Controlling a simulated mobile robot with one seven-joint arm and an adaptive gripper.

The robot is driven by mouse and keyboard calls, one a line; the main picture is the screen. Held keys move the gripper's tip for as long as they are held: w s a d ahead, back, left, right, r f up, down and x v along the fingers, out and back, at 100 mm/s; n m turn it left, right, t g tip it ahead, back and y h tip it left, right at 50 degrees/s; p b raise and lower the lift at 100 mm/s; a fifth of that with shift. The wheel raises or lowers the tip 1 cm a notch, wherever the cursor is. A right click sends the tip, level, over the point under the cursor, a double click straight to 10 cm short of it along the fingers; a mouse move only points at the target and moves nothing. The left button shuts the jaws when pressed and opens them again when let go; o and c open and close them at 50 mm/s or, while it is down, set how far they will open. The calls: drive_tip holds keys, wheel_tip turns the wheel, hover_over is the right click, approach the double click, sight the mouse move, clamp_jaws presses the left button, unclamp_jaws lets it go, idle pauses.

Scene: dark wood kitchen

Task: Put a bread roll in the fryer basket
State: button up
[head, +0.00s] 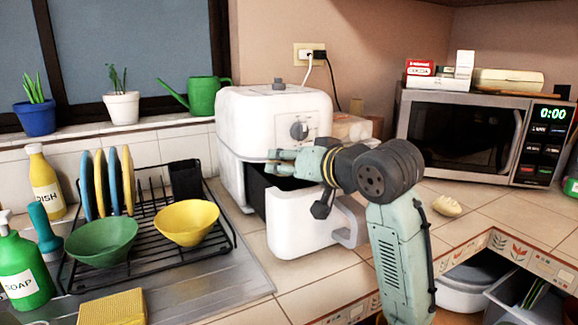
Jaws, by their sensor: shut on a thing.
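The white air fryer (275,115) stands on the counter, and its drawer (300,232) is pulled out toward me. The dark fryer basket (256,190) inside it is open at the top and partly hidden by my gripper. My gripper (272,162) is above the basket, close to the fryer body, with its fingers pointing left. It is shut on a small tan thing, mostly hidden by the fingers; I cannot tell for sure that it is a bread roll. A pale bread roll (447,206) lies on the counter to the right of my arm.
A black dish rack (150,260) with plates, a green bowl (103,240) and a yellow bowl (187,222) stands left of the fryer. A microwave (480,135) with boxes on top stands at the back right. Counter is clear around the roll.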

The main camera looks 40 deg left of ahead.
drive_tip(key=shift+f, duration=0.45)
drive_tip(key=shift+f, duration=0.1)
drive_tip(key=shift+f, duration=0.5)
drive_tip(key=o, duration=1.1)
